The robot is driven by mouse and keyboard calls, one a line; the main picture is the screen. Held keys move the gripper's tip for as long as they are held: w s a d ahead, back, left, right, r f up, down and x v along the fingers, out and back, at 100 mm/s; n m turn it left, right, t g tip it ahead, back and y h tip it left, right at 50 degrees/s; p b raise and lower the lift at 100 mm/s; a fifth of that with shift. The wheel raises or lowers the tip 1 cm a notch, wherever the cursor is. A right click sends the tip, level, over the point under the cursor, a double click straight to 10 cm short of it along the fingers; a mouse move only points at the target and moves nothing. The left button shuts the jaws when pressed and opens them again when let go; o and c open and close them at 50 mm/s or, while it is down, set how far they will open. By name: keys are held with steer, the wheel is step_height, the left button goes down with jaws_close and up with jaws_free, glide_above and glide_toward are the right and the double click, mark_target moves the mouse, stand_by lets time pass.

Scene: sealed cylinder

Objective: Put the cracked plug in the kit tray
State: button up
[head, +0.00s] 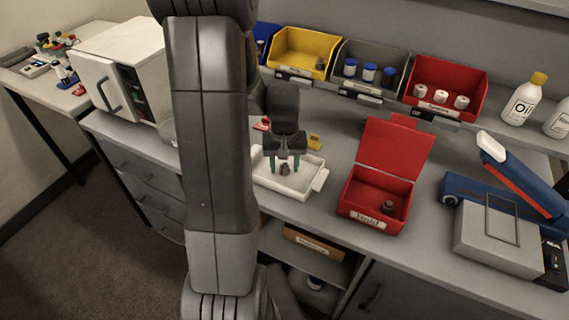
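A white tray (316,188) with a handle at its right end sits on the bench; it looks like the kit tray. My gripper (286,164) points down over it, its two greenish fingertips apart. A small dark grey piece (285,170) shows in the tray between and just below the fingertips; whether they touch it I cannot tell. It may be the plug, but no crack is visible at this size. Another small dark round piece (388,207) lies in the open red box (371,221), right of the tray. I cannot tell which piece is cracked.
Yellow (303,50), grey and red (446,88) bins stand along the back, some holding small jars. A white oven-like unit (122,68) is at left. A blue-and-grey device (497,238) stands at right. Small red and yellow (314,142) items lie behind the tray.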

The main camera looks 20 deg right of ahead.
mark_target(284, 164)
step_height(284, 164, up, 12)
steer(key=shift+r, duration=0.2)
stand_by(0.4)
stand_by(1.2)
